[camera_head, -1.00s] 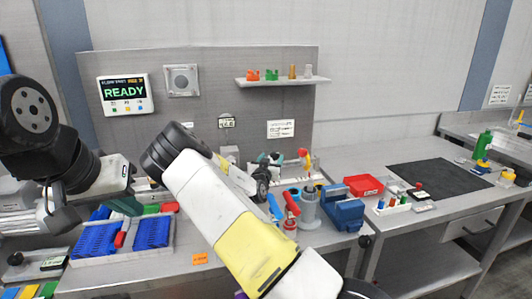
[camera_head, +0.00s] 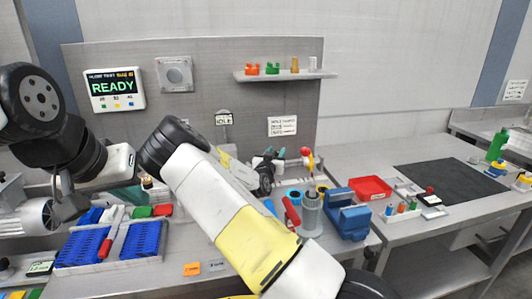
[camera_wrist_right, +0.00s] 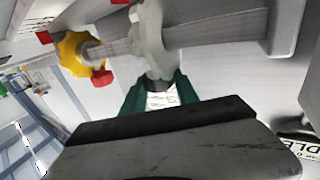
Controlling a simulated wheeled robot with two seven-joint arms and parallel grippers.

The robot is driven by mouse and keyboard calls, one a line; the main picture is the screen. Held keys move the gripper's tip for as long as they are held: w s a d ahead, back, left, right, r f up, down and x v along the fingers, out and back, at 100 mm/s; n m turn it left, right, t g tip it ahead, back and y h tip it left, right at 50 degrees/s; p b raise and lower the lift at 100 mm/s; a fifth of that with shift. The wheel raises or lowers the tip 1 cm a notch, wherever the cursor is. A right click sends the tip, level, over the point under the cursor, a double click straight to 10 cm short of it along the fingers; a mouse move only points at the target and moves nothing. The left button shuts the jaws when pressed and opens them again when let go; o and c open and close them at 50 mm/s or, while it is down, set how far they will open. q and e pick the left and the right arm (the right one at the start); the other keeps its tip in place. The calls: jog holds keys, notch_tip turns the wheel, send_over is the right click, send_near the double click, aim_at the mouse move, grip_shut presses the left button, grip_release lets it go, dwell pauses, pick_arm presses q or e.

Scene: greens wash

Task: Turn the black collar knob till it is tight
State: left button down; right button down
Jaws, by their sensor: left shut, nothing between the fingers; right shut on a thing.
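My right gripper (camera_head: 268,160) reaches over the bench to a grey pipe fitting. In the right wrist view, its teal fingers (camera_wrist_right: 160,95) are shut at the lower end of the fitting's grey stem (camera_wrist_right: 155,45). My left gripper (camera_head: 128,195) is shut and empty above the blue trays.
Blue trays (camera_head: 138,240) lie at the left. A grey cylinder holder with a red-handled tool (camera_head: 291,212), a blue vise (camera_head: 346,218) and a red bin (camera_head: 370,188) stand right of my right arm. A screen (camera_head: 115,88) reads READY.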

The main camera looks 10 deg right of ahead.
jog(key=shift+d+r+n+t+y, duration=0.1)
jog(key=shift+d+n+t+y, duration=0.1)
jog(key=shift+n+t+y, duration=0.5)
jog(key=shift+n+y, duration=0.3)
jog(key=shift+y, duration=0.4)
jog(key=n+y, duration=0.2)
jog(key=y, duration=0.1)
jog(key=shift+t, duration=0.3)
jog(key=shift+a+n+y, duration=0.2)
jog(key=shift+n+y, duration=0.2)
jog(key=shift+y, duration=0.3)
jog(key=c, duration=0.9)
grip_release()
jog(key=shift+a, duration=0.1)
